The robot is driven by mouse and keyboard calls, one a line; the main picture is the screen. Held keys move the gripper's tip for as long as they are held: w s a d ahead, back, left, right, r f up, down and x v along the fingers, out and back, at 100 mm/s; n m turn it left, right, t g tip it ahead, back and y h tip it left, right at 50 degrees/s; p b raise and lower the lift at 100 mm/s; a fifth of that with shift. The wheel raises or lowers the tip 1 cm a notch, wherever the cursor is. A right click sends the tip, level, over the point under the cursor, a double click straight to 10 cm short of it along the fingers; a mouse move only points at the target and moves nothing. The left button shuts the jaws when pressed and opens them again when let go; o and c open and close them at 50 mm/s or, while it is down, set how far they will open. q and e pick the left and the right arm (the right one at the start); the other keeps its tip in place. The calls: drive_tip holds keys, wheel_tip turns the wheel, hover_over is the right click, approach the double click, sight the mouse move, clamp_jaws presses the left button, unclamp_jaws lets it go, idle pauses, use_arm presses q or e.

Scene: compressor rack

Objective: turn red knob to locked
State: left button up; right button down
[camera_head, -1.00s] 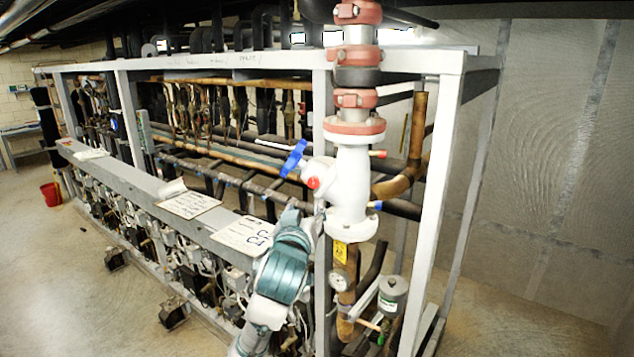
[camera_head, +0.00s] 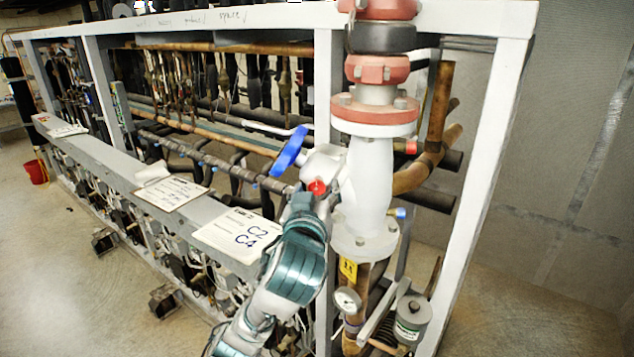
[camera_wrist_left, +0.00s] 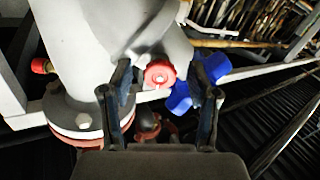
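The red knob (camera_head: 317,186) sits on the side of the white valve body (camera_head: 366,190), next to the blue handwheel (camera_head: 289,151). My left gripper (camera_head: 312,196) is just below and in front of the knob in the head view; its fingers are hard to make out there. In the left wrist view the red knob (camera_wrist_left: 159,74) lies between the two dark fingertips of my left gripper (camera_wrist_left: 162,86), which are apart with gaps on both sides. The blue handwheel (camera_wrist_left: 197,83) is behind the right finger. My right gripper is not in view.
A grey rack post (camera_head: 326,90) stands behind the valve. A gauge (camera_head: 347,301) and a grey canister (camera_head: 409,318) are below it. Signs (camera_head: 238,233) lie on the rack's beam (camera_head: 108,172) at left. The floor (camera_head: 60,290) in front is mostly open.

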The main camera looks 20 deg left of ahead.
use_arm(q)
drive_tip(key=shift+s+a+r, duration=0.15)
drive_tip(key=shift+s+a, duration=0.05)
drive_tip(key=shift+s, duration=0.15)
drive_tip(key=shift+c, duration=0.8)
drive_tip(key=shift+d, duration=0.3)
clamp_jaws()
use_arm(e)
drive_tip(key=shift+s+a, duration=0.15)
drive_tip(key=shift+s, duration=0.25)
